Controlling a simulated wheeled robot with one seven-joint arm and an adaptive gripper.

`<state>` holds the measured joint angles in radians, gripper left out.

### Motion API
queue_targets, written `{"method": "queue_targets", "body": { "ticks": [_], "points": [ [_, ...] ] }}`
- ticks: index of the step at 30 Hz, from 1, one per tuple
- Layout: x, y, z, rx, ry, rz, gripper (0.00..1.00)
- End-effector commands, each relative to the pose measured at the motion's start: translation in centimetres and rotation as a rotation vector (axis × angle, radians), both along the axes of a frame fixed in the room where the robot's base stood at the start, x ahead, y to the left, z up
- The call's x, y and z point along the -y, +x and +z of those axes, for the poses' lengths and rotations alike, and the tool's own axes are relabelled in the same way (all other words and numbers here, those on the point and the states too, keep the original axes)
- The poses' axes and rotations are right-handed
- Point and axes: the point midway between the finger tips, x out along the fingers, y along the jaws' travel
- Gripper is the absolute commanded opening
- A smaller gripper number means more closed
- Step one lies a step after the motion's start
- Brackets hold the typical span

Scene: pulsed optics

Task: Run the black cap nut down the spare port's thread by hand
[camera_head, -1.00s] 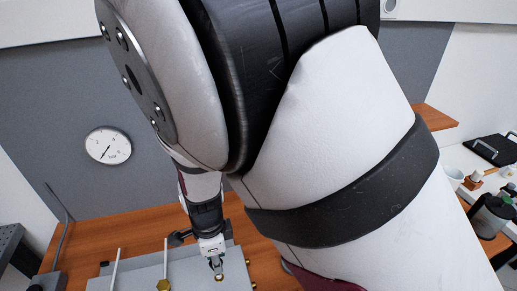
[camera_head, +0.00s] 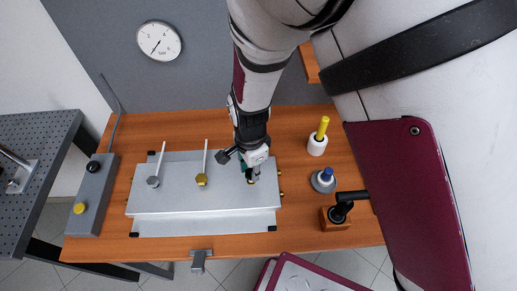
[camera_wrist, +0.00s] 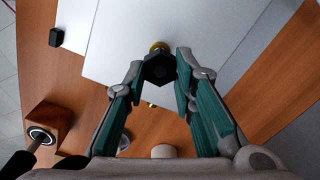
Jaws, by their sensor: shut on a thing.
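My gripper (camera_head: 252,176) is over the right part of a grey metal box (camera_head: 165,194) on the wooden table, pointing down. In the wrist view its teal-lined fingers (camera_wrist: 161,66) are shut on the black cap nut (camera_wrist: 159,70), a dark hexagonal piece between the fingertips. The brass spare port (camera_wrist: 159,47) shows just past the nut, partly hidden by it. I cannot tell whether the nut sits on the thread or just above it. In the head view the nut is too small and covered to make out.
Two white rods rise from a grey fitting (camera_head: 153,181) and a brass fitting (camera_head: 202,180) left of my gripper. A yellow-handled tool in a white cup (camera_head: 317,144), a blue-topped piece (camera_head: 323,180) and a wooden block (camera_head: 333,218) stand right. A switch box (camera_head: 92,195) is far left.

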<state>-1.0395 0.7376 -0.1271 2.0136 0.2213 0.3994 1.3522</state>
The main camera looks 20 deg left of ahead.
Motion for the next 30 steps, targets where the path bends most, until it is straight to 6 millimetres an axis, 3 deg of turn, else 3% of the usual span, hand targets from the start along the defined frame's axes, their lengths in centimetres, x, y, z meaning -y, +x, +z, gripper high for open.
{"method": "queue_targets", "body": {
  "ticks": [18, 30],
  "points": [
    [-0.19, 0.18, -0.08, 0.0, 0.001, 0.699, 0.0],
    [-0.2, 0.09, 0.01, 0.001, -0.001, 0.746, 0.0]
  ]
}}
